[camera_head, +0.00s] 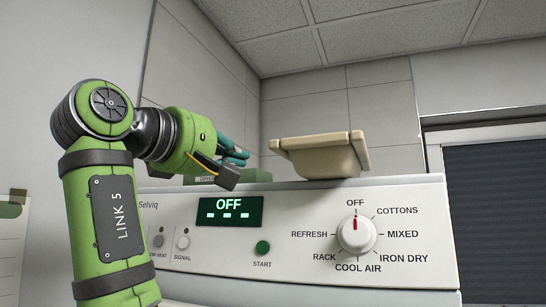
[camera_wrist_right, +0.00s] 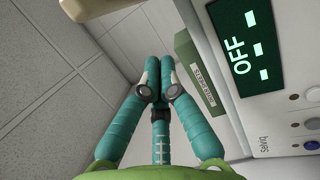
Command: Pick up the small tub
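The small tub (camera_head: 318,158) is beige with a wide rim. It sits on top of the white dryer, above the right half of the control panel. A beige piece at the top left edge of the right wrist view (camera_wrist_right: 90,7) looks like part of it. My right gripper (camera_head: 238,157) is left of the tub, apart from it, with its teal fingers pointing right. In the right wrist view its fingertips (camera_wrist_right: 158,65) are together with nothing between them. My left gripper is not in view.
A green labelled box (camera_head: 200,179) lies on the dryer top, beneath my right gripper and left of the tub; it also shows in the right wrist view (camera_wrist_right: 193,72). The dryer panel (camera_head: 300,215) has a dial (camera_head: 356,234) and buttons. A tiled wall stands behind.

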